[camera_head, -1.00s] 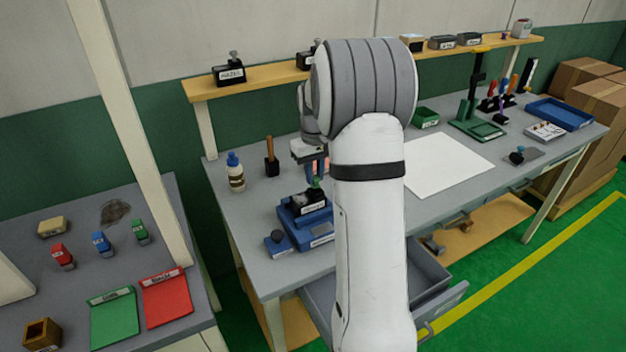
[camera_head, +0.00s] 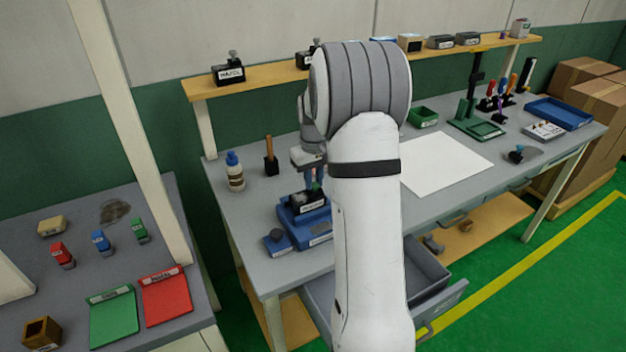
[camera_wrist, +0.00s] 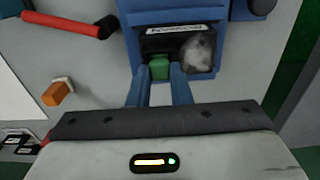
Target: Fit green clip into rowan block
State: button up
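The green clip (camera_wrist: 159,68) is between the blue fingers of my gripper (camera_wrist: 159,75), which press on its two sides in the wrist view. Its far end meets the near edge of a black block with a white label (camera_wrist: 152,42); I cannot tell how deep it sits. The label is too small to read, so I cannot confirm it is the rowan block. The block lies in a blue fixture (camera_wrist: 200,15). In the head view, my gripper (camera_head: 315,178) points down over the block (camera_head: 308,203) and blue fixture (camera_head: 288,222), partly hidden by my arm.
A glue bottle (camera_head: 235,172) and a tool in a black holder (camera_head: 271,158) stand left of the fixture. A white sheet (camera_head: 446,165) lies right. Labelled blocks, one of them black (camera_head: 228,73), stand on the shelf. A drawer (camera_head: 425,275) is open below the bench.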

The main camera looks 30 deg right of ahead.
aim_at(314, 183)
jog(key=shift+o, duration=1.2)
jog(key=shift+s+a+f, duration=0.1)
jog(key=shift+s+f, duration=0.15)
jog(key=shift+f, duration=0.3)
jog(key=shift+o, duration=0.2)
notch_tip(314, 183, up, 13)
jog(key=shift+w, duration=0.3)
jog(key=s+a+r+t, duration=0.1)
jog(key=s+a+r, duration=0.2)
jog(key=s+a, duration=0.85)
jog(key=s+a+f+t, duration=0.1)
jog(key=s+a+f, duration=0.1)
jog(key=s, duration=0.5)
jog(key=s+a+f, duration=0.2)
jog(key=s+f, duration=0.1)
jog(key=s, duration=0.5)
jog(key=shift+s+a+f+t, duration=0.2)
jog(key=shift+s+a+t, duration=0.1)
jog(key=shift+t, duration=0.1)
